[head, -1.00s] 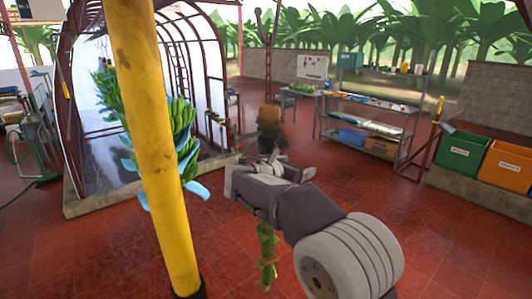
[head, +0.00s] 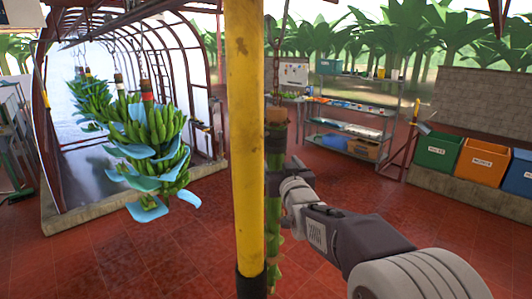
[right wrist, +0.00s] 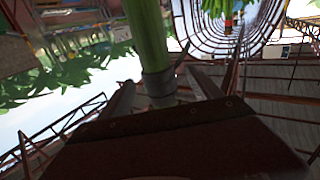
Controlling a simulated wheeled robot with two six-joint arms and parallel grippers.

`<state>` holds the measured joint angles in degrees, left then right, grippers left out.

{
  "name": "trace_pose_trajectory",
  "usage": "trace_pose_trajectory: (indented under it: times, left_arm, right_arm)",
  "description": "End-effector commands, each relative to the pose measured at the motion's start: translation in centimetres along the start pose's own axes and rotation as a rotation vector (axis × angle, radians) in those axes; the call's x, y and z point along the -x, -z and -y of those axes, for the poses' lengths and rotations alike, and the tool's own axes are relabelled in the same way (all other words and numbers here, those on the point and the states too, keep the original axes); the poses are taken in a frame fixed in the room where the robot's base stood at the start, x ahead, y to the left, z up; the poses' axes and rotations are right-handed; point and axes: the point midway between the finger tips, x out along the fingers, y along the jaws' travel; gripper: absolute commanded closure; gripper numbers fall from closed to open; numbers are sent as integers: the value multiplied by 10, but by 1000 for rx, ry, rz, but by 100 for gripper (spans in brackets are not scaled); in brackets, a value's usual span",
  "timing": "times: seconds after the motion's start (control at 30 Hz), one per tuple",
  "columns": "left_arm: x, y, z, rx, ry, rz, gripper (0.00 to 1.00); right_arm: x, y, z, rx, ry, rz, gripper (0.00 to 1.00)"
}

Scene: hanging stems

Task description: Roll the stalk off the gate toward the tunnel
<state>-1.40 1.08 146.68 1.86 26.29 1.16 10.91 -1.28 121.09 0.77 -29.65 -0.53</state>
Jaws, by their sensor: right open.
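The bare green stalk (head: 274,215) hangs upright from a chain, with a brown top and a dark band, partly hidden by the yellow post. Contact cannot be made out. The arched tunnel (head: 185,75) stands at the left. I cannot pick out the gate for sure. My left gripper is not in view.
The yellow post (head: 246,130) stands close in front of the stalk. Banana bunches (head: 155,145) with blue sheets hang at the tunnel mouth. A shelf rack (head: 350,125) and green (head: 437,150) and orange bins (head: 485,160) stand right. Red floor is clear between.

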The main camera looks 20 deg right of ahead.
Motion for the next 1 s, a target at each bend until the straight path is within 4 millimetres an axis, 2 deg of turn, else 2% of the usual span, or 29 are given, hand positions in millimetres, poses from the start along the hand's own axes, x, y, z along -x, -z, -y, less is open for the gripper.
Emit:
trace_pose_trajectory:
  times: [0.17, 0.4, 0.6, 0.73, 0.97, 1.0]
  left_arm:
    - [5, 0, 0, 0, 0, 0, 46]
    - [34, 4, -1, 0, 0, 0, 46]
    - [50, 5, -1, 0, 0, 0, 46]
    - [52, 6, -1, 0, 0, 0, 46]
    - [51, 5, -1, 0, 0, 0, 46]
    - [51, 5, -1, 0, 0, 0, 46]
  right_arm:
    - [-5, 3, -1, -9, -3, -4, 27]
    - [-51, 6, 0, -6, -1, 1, 27]
    - [-83, 4, 0, -5, -1, -1, 27]
    - [-90, 2, 0, -4, 0, -2, 27]
    - [-91, 0, 0, -4, 0, -3, 27]
    - [-91, 0, 0, -4, 0, -3, 38]
